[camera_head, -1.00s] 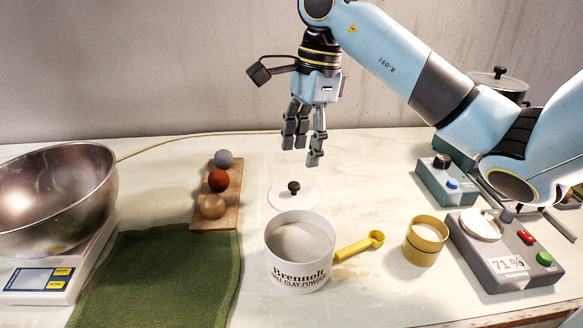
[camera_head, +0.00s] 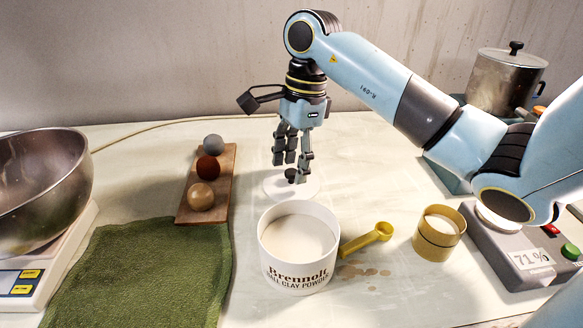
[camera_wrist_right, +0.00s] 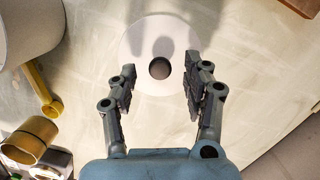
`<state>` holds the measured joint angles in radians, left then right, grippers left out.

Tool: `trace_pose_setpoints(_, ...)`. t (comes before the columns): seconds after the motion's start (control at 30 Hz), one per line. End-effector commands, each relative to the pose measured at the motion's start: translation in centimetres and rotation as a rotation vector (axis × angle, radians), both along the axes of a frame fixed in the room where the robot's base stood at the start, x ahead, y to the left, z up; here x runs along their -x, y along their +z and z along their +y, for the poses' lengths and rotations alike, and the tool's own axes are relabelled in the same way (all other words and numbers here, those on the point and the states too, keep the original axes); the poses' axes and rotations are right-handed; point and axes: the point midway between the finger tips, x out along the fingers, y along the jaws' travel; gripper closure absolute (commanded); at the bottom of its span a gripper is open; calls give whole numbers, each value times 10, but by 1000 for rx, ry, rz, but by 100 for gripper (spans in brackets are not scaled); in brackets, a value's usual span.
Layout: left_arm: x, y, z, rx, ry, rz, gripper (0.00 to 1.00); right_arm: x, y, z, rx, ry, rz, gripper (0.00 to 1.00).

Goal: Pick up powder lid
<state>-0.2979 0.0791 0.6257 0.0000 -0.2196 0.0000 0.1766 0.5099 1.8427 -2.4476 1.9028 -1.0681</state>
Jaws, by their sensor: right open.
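The powder lid (camera_head: 300,190) is a white disc with a black knob, lying flat on the table behind the powder tub. The white powder tub (camera_head: 299,275) is open and holds pale powder. My right gripper (camera_head: 291,170) is open, pointing down above the lid, with its fingers close around the knob's position. In the right wrist view the lid (camera_wrist_right: 160,88) is centred beyond the open fingers (camera_wrist_right: 158,88), and the dark knob lies between the fingertips. Whether the fingers touch the knob cannot be told. My left gripper is not in view.
A wooden board (camera_head: 187,213) with clay balls and a green towel (camera_head: 140,275) lie to the left. A grey device (camera_head: 505,250) sits at the right.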

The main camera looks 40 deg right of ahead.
Motion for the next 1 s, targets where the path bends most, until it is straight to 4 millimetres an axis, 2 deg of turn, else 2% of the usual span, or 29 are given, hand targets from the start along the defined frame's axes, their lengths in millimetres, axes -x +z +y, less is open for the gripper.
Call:
trace_pose_setpoints(0.1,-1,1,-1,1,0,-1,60,0,-10,2,0,0,1,50)
trace_pose_setpoints(0.33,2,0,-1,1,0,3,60,0,-12,1,1,0,0,50)
trace_pose_setpoints(0.67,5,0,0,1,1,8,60,0,-11,1,1,1,0,94)
trace_pose_setpoints(1.0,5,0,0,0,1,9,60,0,-11,1,1,1,0,95)
